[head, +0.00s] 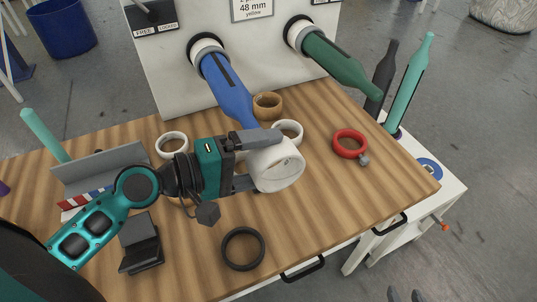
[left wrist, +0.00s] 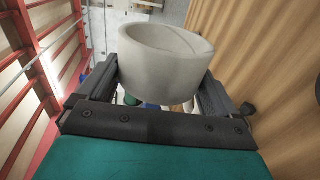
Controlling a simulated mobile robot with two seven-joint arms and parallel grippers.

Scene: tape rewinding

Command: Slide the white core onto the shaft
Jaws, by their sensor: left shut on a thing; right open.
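My left gripper (head: 262,162) is shut on a white core (head: 281,170), held over the wooden table with its round face turned to the right. In the left wrist view the core (left wrist: 165,68) sits between the two fingers and fills most of the gap. A blue shaft (head: 226,86) sticks out of the upright white panel, above the gripper in the head view; its tip is near the upper finger. A green shaft (head: 332,60) sticks out further right. Neither shaft passes through the held core. My right gripper is in neither view.
White rings (head: 172,134) (head: 294,126) and a brown ring (head: 267,98) lie behind the gripper. A red ring (head: 338,142) is at right, a black ring (head: 229,252) in front. A grey stand (head: 143,252) is front left. The table's front right (head: 330,205) is clear.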

